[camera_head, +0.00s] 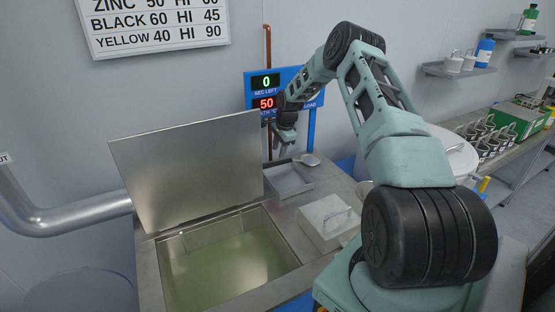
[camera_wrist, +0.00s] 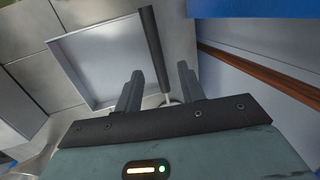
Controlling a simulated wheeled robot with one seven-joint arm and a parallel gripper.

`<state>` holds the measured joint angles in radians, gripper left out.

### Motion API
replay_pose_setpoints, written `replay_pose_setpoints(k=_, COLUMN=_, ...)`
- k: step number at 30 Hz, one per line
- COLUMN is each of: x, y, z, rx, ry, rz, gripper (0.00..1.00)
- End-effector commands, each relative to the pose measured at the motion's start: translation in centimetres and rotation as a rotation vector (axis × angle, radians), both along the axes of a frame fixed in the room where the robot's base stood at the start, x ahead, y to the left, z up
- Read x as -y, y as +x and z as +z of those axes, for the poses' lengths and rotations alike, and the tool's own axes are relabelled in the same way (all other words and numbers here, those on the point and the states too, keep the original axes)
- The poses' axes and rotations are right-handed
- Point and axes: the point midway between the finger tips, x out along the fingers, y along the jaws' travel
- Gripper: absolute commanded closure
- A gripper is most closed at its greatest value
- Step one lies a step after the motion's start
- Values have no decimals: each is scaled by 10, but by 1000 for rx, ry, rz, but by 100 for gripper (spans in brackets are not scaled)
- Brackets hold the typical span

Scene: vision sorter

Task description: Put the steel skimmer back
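The steel skimmer lies across the far edge of a shallow metal tray (camera_head: 289,194), its round steel bowl (camera_head: 311,160) to the right in the head view. In the wrist view a dark bar, apparently the skimmer's handle (camera_wrist: 152,42), runs along the tray's edge. My gripper (camera_head: 280,154) is over the tray's far side. In the wrist view my gripper (camera_wrist: 160,70) has its two fingers apart, with the dark bar passing in line with the gap. I see no finger touching it.
An open tank (camera_head: 225,262) of greenish liquid stands left of the tray, its lid (camera_head: 190,165) raised. A handled metal cover (camera_head: 327,220) is at the tray's near right. A blue display panel (camera_head: 257,84) reading 0 and 50 stands behind. Several metal cups (camera_head: 485,142) sit on the right bench.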

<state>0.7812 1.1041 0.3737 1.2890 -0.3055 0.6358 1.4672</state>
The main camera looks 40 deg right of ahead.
Motion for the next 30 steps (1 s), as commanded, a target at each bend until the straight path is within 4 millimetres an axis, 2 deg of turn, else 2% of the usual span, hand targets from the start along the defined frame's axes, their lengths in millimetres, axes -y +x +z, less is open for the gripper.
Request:
replay_pose_setpoints(k=6, x=3, y=-10, z=41, rx=3, ry=-4, rz=-2, gripper=61)
replay_pose_setpoints(k=12, x=3, y=-15, z=66, rx=1, ry=-1, rz=-1, gripper=61)
replay_pose_setpoints(k=18, x=2, y=-17, z=74, rx=0, ry=0, rz=-1, gripper=61)
replay_pose_setpoints(k=30, x=2, y=-17, z=74, rx=0, ry=0, rz=-1, gripper=61)
